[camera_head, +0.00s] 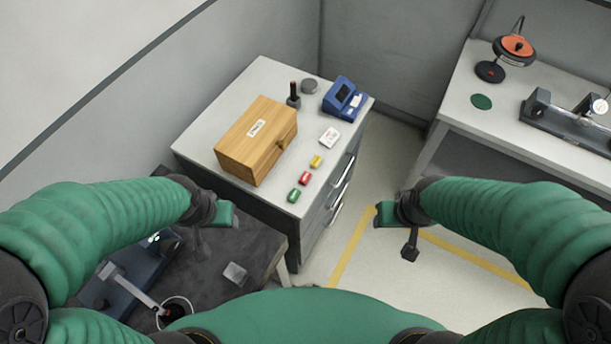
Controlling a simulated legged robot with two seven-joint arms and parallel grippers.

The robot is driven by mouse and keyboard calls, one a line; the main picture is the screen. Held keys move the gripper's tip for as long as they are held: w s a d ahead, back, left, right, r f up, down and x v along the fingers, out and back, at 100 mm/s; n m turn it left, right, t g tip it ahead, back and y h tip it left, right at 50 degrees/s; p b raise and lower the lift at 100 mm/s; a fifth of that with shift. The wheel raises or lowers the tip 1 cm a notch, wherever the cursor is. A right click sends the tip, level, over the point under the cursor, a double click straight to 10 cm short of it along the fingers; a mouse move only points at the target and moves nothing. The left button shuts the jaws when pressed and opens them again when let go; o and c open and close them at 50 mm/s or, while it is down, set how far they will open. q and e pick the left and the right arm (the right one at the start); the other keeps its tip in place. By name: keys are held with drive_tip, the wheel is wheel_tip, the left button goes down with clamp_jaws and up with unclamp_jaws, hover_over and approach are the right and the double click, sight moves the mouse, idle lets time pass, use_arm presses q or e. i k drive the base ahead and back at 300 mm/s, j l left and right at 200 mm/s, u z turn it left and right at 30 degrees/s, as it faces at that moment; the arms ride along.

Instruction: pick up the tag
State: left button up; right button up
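Several small pieces lie in a row on the grey cabinet top: a green one (293,195), a red one (305,178) and a yellow one (316,161). A white card with dark and red marks (329,136) lies behind them. I cannot tell which of these is the tag. My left gripper (214,224) is left of and nearer than the cabinet's front corner, apart from the pieces. My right gripper (398,228) hangs over the floor, right of the cabinet. Nothing shows held in either gripper; their finger gaps are unclear.
A wooden box (257,140), a blue device (344,99), a grey disc (309,86) and a dark upright tool (294,96) stand on the cabinet (215,118). A dark bench (222,262) is at lower left, a grey bench (455,108) at right. Floor between is open.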

sight(307, 177)
drive_tip(key=k+u, duration=0.1)
drive_tip(key=k, duration=0.5)
drive_tip(key=k+j, duration=0.1)
drive_tip(key=k, duration=0.5)
drive_tip(key=i+l+u, duration=0.1)
drive_tip(key=u, duration=0.35)
drive_tip(key=i+l+u, duration=0.1)
drive_tip(key=u, duration=0.35)
drive_tip(key=i+l+u, duration=0.1)
drive_tip(key=u, duration=0.3)
drive_tip(key=l+u, duration=0.25)
drive_tip(key=u, duration=0.2)
drive_tip(key=i+l, duration=0.1)
drive_tip(key=l, duration=0.3)
drive_tip(key=i+l, duration=0.1)
drive_tip(key=l, duration=0.25)
drive_tip(key=i+l, duration=0.15)
drive_tip(key=l, duration=0.25)
drive_tip(key=i+l, duration=0.1)
drive_tip(key=l, duration=0.25)
